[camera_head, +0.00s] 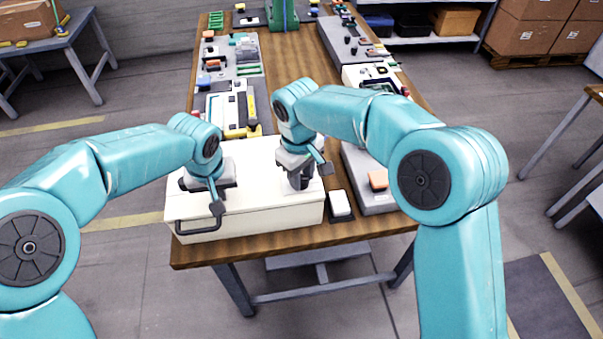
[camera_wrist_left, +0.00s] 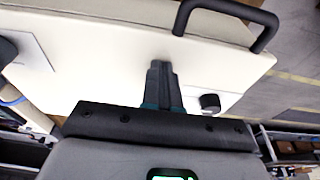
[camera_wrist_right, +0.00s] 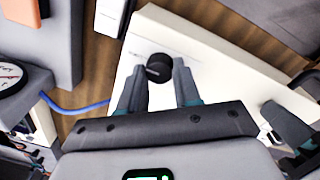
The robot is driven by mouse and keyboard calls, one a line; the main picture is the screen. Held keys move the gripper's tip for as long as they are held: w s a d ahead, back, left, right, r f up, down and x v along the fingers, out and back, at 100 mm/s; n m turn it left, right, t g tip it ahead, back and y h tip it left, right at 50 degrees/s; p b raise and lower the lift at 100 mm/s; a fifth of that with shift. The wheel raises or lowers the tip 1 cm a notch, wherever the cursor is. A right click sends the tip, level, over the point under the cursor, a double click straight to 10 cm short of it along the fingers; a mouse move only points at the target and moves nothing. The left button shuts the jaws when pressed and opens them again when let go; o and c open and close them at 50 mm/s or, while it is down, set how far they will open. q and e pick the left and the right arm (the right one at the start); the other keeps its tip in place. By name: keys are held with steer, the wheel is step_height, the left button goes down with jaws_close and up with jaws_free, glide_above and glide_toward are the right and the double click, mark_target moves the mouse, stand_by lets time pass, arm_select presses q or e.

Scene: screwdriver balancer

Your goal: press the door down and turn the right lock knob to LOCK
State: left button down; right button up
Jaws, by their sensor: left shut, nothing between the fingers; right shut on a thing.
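The door (camera_head: 252,200) is the white top of a box on the wooden table, with a dark handle (camera_head: 198,226) at its front left. It looks flat. The right lock knob (camera_wrist_right: 159,68) is a round black knob on the white top in the right wrist view. My right gripper (camera_wrist_right: 160,90) has its fingers on both sides of this knob and is shut on it. My left gripper (camera_wrist_left: 163,75) is shut and empty, its fingertips at the white door. I cannot tell if they touch it. Another black knob (camera_wrist_left: 210,102) shows beside it. The knob markings are too small to read.
A white block on a dark base (camera_head: 341,205) stands just right of the box. A grey unit with an orange block (camera_head: 378,181) is further right. Yellow and grey equipment (camera_head: 240,108) stands behind the box. The middle of the table behind it is clear.

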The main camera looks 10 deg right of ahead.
arm_select(q)
steer(key=shift+f, duration=0.2)
arm_select(e)
steer(key=shift+s, duration=0.15)
arm_select(q)
steer(key=shift+s, duration=0.1)
arm_select(e)
steer(key=o, duration=1.1)
steer(key=shift+c, duration=0.2)
steer(key=shift+r, duration=0.2)
step_height(320, 180, up, 12)
steer(key=shift+s+a+f, duration=0.15)
steer(key=shift+a+f, duration=0.05)
arm_select(q)
steer(key=shift+r, duration=0.1)
arm_select(e)
steer(key=shift+r, duration=0.1)
arm_select(q)
steer(key=w+p+v, duration=0.1)
steer(key=p+v, duration=0.3)
steer(key=v, duration=0.3)
steer(key=shift+w+p, duration=0.35)
arm_select(e)
step_height(320, 180, up, 4)
steer(key=shift+r, duration=0.2)
